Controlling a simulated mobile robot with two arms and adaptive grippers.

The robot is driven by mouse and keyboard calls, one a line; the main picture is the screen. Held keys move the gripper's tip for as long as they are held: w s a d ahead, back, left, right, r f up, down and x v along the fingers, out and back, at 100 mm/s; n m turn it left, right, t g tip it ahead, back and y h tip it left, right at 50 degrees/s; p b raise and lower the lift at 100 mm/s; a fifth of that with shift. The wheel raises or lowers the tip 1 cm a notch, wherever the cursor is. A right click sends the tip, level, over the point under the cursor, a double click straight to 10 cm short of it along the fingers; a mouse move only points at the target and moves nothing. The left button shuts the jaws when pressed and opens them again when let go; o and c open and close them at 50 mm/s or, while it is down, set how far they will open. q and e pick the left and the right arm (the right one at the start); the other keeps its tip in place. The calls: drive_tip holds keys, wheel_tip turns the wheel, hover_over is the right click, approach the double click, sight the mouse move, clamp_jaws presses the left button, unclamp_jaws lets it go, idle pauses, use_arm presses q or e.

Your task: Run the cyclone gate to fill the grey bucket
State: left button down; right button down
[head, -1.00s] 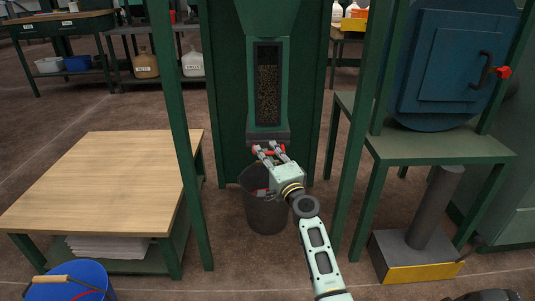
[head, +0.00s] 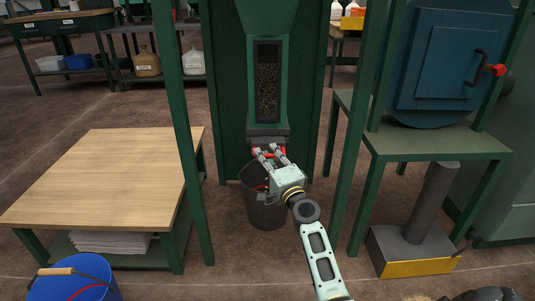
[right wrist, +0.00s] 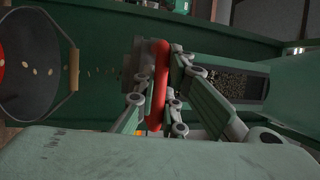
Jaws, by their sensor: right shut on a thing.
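The green cyclone outlet (head: 283,75) stands in the middle of the head view, with a dark window (head: 268,82) showing brown granules. Below it is the grey gate block (head: 268,134) with a red handle (head: 256,152). My right gripper (head: 269,152) is shut on this handle; the right wrist view shows the red bar (right wrist: 160,85) between its fingers. The grey bucket (head: 266,212) stands on the floor under the outlet, partly hidden by my right gripper. In the right wrist view, pale bits show between outlet and bucket and inside the bucket (right wrist: 45,98). My left gripper is out of view.
A wooden-topped table (head: 110,175) stands left, with a blue bucket (head: 75,280) in front. Green frame posts (head: 190,150) flank the outlet. A blue round-doored machine (head: 440,65) and a grey pedestal with a yellow front (head: 418,268) are right.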

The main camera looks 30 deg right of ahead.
drive_tip(key=c, duration=1.8)
unclamp_jaws()
drive_tip(key=shift+d+f, duration=0.1)
drive_tip(key=v, duration=1.2)
drive_tip(key=shift+w, duration=0.1)
